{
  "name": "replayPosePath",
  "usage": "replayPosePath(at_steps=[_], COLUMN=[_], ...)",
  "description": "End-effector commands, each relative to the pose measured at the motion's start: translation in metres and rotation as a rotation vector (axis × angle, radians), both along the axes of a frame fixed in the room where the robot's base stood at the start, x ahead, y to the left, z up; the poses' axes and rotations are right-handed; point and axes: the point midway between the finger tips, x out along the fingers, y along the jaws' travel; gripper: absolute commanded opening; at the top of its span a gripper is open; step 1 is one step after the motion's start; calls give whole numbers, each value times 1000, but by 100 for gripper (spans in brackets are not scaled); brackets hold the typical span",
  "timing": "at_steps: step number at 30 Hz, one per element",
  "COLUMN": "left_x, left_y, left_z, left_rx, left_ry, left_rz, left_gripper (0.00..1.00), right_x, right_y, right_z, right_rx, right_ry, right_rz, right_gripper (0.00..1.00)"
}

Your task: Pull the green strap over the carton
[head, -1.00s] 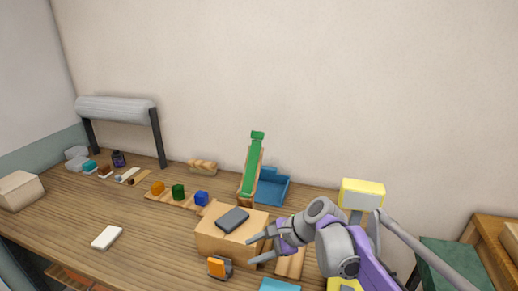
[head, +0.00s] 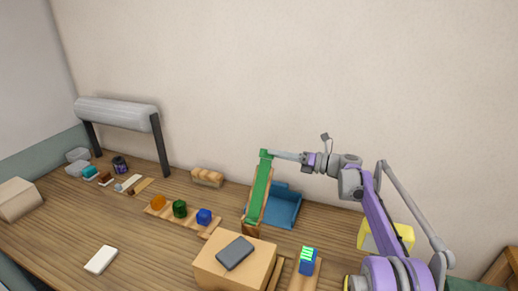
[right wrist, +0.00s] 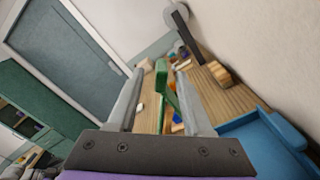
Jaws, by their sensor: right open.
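The green strap (head: 259,184) runs up a slanted wooden holder behind the carton, with a green end block at its top; it also shows in the right wrist view (right wrist: 161,80). The tan carton (head: 218,270) stands at the table's front with a dark grey slab (head: 235,253) on top. My right gripper (head: 272,155) is at the strap's top end, its fingers reaching in from the right. In the right wrist view the fingers (right wrist: 158,75) are apart, with the green end between or just beyond them; contact is unclear. My left gripper is not in view.
A blue tray (head: 284,212) sits right of the strap holder. A blue-and-green block (head: 307,261) stands right of the carton.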

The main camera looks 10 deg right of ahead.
Motion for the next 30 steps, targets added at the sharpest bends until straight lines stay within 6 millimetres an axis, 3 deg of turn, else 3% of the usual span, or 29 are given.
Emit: replayPosePath(at_steps=[3, 10, 23, 30], left_x=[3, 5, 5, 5], left_y=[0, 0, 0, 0], left_z=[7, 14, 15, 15], left_rx=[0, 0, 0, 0], left_ry=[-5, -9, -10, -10], left_rz=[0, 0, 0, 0], left_gripper=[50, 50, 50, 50], right_x=[14, 33, 38, 38], right_y=[22, 49, 57, 57], right_z=[3, 2, 1, 1], right_rx=[-1, -2, -2, -3], right_ry=[-2, -2, -1, -2], right_rz=[4, 1, 0, 0], right_gripper=[50, 50, 50, 7])
